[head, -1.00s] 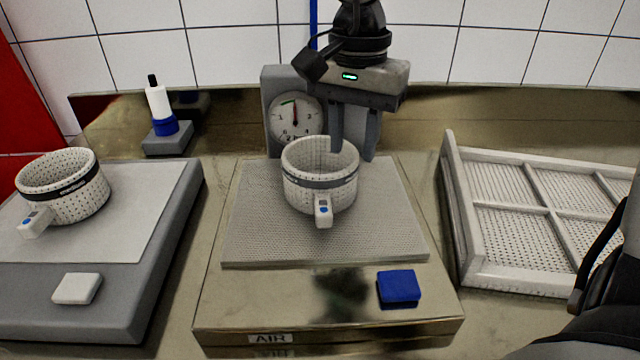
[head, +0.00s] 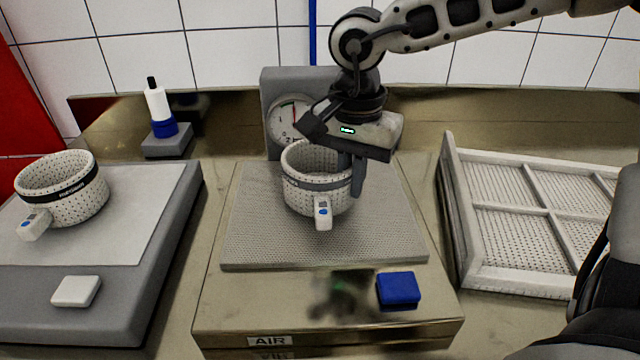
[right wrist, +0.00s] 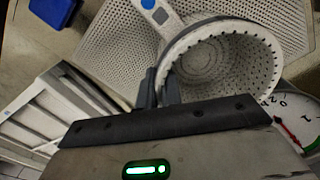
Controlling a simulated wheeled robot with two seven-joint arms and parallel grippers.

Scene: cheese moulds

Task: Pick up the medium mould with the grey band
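The mould with the grey band (head: 304,181) is a white perforated cup with a stubby tagged handle towards me. It stands upright on the perforated plate (head: 250,235) in the middle. It also shows in the right wrist view (right wrist: 240,75), with its open mouth visible. My right gripper (head: 353,178) is low at the mould's right side, fingers pointing down. In the right wrist view its two fingers (right wrist: 159,88) stand a little apart at the rim near the handle. Whether they touch the wall is unclear. My left gripper is out of view.
Another white mould (head: 84,197) with a black band stands on the grey slab at left, near a white block (head: 77,291). A dial gauge (head: 281,120) is close behind the middle mould. A blue block (head: 398,287) lies in front; a divided tray (head: 463,240) is at right.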

